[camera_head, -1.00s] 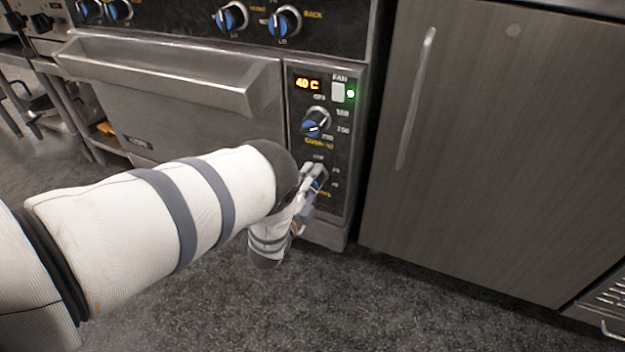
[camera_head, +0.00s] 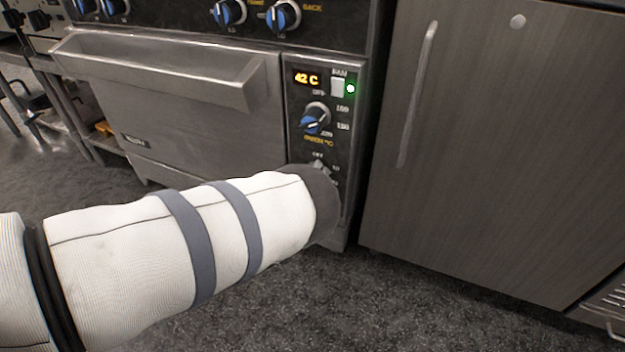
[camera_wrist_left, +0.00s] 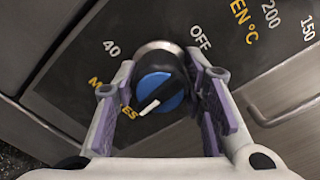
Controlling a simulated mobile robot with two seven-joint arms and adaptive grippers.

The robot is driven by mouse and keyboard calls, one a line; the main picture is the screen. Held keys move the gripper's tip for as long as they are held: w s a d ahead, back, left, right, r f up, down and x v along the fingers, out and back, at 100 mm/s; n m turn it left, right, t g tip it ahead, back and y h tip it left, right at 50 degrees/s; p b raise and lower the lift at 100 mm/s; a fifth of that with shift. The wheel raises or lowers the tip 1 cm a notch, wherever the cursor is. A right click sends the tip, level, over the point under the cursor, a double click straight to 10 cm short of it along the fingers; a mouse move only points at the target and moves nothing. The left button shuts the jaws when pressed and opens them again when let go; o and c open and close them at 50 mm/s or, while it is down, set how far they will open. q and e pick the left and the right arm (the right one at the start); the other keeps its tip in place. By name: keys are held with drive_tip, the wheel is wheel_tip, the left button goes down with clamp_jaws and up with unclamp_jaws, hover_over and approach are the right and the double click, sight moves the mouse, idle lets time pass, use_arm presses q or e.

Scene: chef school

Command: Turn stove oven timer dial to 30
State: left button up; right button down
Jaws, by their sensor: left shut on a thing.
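The timer dial (camera_wrist_left: 160,82) is a round knob with a blue face and a silver collar, seen in the left wrist view. Its white pointer mark slants to the lower left of the picture, toward the yellow MINUTES lettering. The labels 40 and OFF show to its upper left and upper right; a 30 mark is not visible. My left gripper (camera_wrist_left: 164,92) is shut on the dial, with one purple-padded finger on each side. In the head view my left arm covers most of the dial and gripper. My right gripper is not in view.
The oven door handle (camera_head: 165,70) juts out at the left. A steel cabinet (camera_head: 500,160) stands to the right. Floor below is clear.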

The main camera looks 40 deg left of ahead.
use_arm(q)
drive_tip(key=shift+a+m, duration=0.1)
drive_tip(key=shift+m, duration=0.5)
drive_tip(key=o, duration=1.2)
drive_tip(key=shift+s, duration=0.1)
drive_tip(key=shift+c, duration=0.2)
drive_tip(key=v, duration=1.2)
